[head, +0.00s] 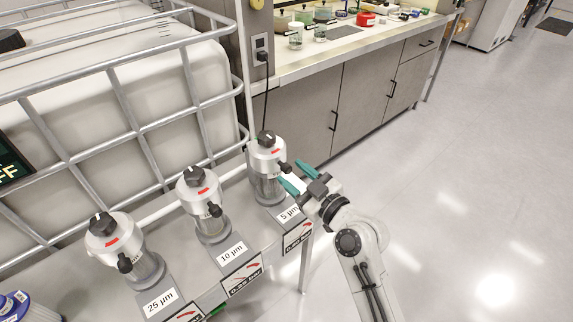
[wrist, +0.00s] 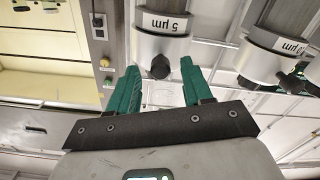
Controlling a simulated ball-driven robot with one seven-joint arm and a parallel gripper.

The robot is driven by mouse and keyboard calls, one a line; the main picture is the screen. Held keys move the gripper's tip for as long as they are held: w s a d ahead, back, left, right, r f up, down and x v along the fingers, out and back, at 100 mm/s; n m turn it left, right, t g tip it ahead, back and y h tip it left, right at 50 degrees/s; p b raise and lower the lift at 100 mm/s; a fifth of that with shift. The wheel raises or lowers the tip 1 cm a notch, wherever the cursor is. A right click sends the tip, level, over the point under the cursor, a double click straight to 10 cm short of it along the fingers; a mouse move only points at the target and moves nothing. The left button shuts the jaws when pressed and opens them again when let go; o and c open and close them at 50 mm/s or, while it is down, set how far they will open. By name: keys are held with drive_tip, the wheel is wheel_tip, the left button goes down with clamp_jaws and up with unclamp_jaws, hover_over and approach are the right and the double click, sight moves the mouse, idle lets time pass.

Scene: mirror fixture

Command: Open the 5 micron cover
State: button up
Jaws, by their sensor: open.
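The 5 micron filter (head: 266,158) is the farthest of a row of three in the head view. It has a silver head, a clear bowl, a black top knob (head: 266,138) and a black side knob (head: 285,167). Its head shows upside down in the wrist view, with a "5 µm" label (wrist: 165,22) and a black knob (wrist: 160,68). My gripper (head: 289,171) is open, with teal fingers, just right of this filter. In the wrist view the knob appears between the fingertips of my gripper (wrist: 159,76); I cannot tell how near it is. The filter's head looks seated.
The 10 µm filter (head: 197,194) and 25 µm filter (head: 117,238) stand nearer along the row. A caged white tank (head: 110,80) is behind them. A lab bench with grey cabinets (head: 365,95) stands beyond. The floor (head: 480,200) at the right is clear.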

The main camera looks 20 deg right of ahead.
sight(290, 172)
drive_tip(key=shift+x, duration=1.65)
clamp_jaws()
